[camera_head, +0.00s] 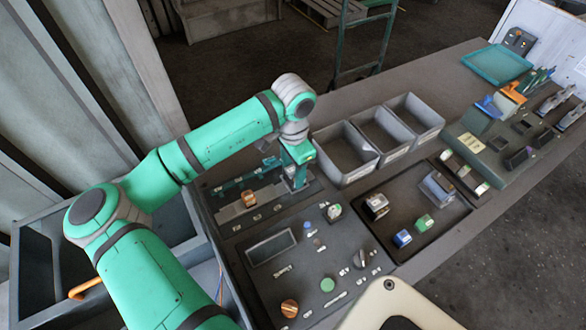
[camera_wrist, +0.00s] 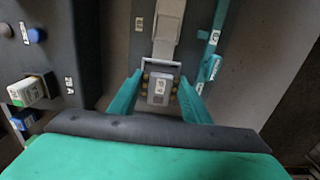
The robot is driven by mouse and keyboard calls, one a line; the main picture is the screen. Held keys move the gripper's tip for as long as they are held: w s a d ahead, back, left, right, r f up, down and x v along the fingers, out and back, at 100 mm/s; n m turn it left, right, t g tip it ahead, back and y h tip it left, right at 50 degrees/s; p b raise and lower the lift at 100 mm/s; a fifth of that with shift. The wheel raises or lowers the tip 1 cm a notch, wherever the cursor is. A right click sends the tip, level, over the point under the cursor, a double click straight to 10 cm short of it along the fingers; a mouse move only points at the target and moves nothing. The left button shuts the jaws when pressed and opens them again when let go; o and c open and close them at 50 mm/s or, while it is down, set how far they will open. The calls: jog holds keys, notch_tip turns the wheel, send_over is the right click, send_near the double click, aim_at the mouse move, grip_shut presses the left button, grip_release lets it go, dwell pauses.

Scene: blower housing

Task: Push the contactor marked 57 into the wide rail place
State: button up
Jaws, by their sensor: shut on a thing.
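My gripper (camera_wrist: 160,76) has its two teal fingers on either side of a grey block with a pale label (camera_wrist: 158,88) in the wrist view, and is shut on it. The label is too small to read, so I cannot confirm the 57. The block is at the near end of a pale rail strip (camera_wrist: 167,30); I cannot tell whether it is seated. In the head view my gripper (camera_head: 298,182) points down at the right end of the rail fixture (camera_head: 240,208); the held block is hidden there. A brown-orange piece (camera_head: 249,199) is on the fixture.
A dark tray (camera_head: 440,222) at right holds a blue block (camera_head: 402,238), a green block (camera_head: 423,222) and a grey unit (camera_head: 437,188). A panel with knobs and buttons (camera_head: 320,255) lies in front.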

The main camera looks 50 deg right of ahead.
jog(key=shift+w+f, duration=0.1)
jog(key=shift+f, duration=0.1)
jog(key=shift+s+f, duration=0.2)
jog(key=o, duration=1)
jog(key=shift+o, duration=0.2)
notch_tip(320, 180, up, 11)
jog(key=shift+f, duration=0.1)
jog(key=shift+w, duration=0.15)
